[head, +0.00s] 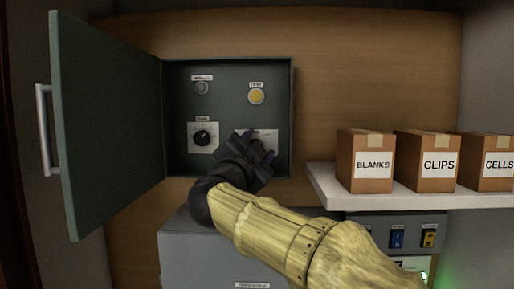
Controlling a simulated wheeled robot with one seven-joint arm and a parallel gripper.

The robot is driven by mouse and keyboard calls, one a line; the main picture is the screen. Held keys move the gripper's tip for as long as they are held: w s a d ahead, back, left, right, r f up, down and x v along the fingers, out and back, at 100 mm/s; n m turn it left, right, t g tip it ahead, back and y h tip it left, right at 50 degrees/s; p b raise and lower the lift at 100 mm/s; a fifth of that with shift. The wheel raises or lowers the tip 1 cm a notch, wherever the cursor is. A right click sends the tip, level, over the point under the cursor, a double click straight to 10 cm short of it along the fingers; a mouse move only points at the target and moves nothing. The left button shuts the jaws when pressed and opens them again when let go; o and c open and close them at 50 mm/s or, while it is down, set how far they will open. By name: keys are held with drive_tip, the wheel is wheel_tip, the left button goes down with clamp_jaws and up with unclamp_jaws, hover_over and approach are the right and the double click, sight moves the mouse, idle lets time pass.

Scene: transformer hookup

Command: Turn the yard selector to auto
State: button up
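A dark green wall cabinet (292,90) hangs open in the head view. Inside on the left is a black rotary knob (202,137) on a white plate with marks around it. A second white plate (266,134) is to its right, mostly hidden behind my gripper (259,147). The labels are too small to read, so I cannot tell which control is the yard selector. My dark gripper is in front of the second plate. Its fingertips are hard to make out, and whether it touches or grips a control there is hidden.
The cabinet door (105,120) swings out on the left. A yellow round button or lamp (256,96) and a grey one (202,88) sit higher in the panel. A white shelf (420,198) with boxes (365,160) is on the right. A grey box (185,245) is below.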

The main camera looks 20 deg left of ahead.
drive_tip(key=b+v, duration=0.7)
drive_tip(key=v, duration=1)
drive_tip(key=shift+s+b, duration=0.25)
drive_tip(key=shift+b, duration=0.15)
drive_tip(key=shift+f, duration=0.15)
